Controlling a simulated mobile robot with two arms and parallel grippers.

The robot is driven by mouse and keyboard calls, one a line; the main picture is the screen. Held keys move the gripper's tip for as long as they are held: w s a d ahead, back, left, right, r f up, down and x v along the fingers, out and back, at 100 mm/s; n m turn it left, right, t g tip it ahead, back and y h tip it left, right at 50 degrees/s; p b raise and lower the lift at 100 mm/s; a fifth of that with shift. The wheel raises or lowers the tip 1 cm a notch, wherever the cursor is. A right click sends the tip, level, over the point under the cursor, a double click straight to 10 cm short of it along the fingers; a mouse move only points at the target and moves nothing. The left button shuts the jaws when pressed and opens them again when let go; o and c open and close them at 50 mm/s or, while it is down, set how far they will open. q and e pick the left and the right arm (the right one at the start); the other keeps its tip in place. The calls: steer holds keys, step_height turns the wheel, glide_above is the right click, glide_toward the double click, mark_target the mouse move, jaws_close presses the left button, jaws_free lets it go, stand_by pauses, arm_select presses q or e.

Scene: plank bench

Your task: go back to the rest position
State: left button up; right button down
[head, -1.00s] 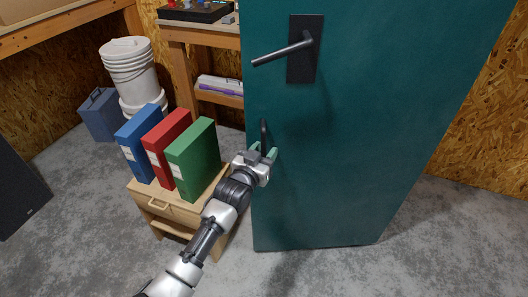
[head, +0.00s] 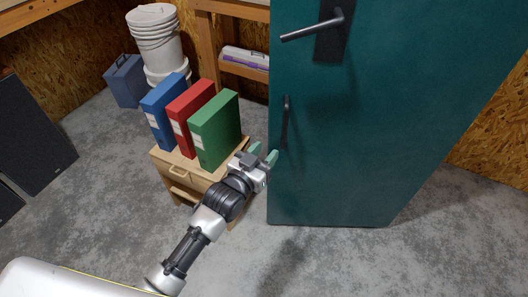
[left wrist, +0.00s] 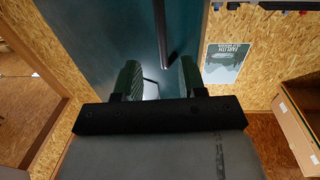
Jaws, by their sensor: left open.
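My left gripper (head: 264,158) is open and empty in the head view, just left of the teal door (head: 350,150) and beside the green binder. The door's vertical pull handle (head: 286,121) is close to the fingertips but apart from them. In the left wrist view the two green fingers (left wrist: 157,80) are spread, with nothing held between them. The dark handle bar (left wrist: 163,35) shows beyond them in that view, against the teal door (left wrist: 105,40). My right gripper is in neither view.
A small wooden cabinet (head: 187,175) carries blue (head: 165,112), red (head: 184,128) and green (head: 216,132) binders, close to my left forearm. White buckets (head: 153,38) and a blue box (head: 126,80) stand behind. A black speaker-like box (head: 38,135) is at left. Grey floor is free in front of the door.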

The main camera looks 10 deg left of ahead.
arm_select(q)
steer(key=shift+f, duration=0.15)
steer(key=s+a+f+n+g+y, duration=0.1)
steer(key=s+a+f+g+y, duration=0.15)
steer(key=s+f, duration=0.55)
steer(key=s+a+f+g+y, duration=0.1)
steer(key=s+a+f+g, duration=0.25)
steer(key=f, duration=0.85)
steer(key=s+a+f+n+g+y, duration=0.1)
steer(key=s+a+f+g+y, duration=0.3)
steer(key=f, duration=0.6)
steer(key=s+a+f+g, duration=0.1)
steer(key=s+f+g, duration=0.3)
steer(key=s, duration=0.6)
steer(key=s+a+f+g, duration=0.1)
steer(key=s+a+f, duration=0.1)
steer(key=s+f, duration=0.65)
steer(key=s+a+r+p, duration=0.1)
steer(key=s+r+p, duration=0.6)
steer(key=s+p, duration=0.4)
steer(key=p, duration=0.2)
steer(key=shift+s+a+r+g+p, duration=0.3)
steer(key=shift+a+r+p, duration=0.05)
steer(key=shift+r, duration=0.05)
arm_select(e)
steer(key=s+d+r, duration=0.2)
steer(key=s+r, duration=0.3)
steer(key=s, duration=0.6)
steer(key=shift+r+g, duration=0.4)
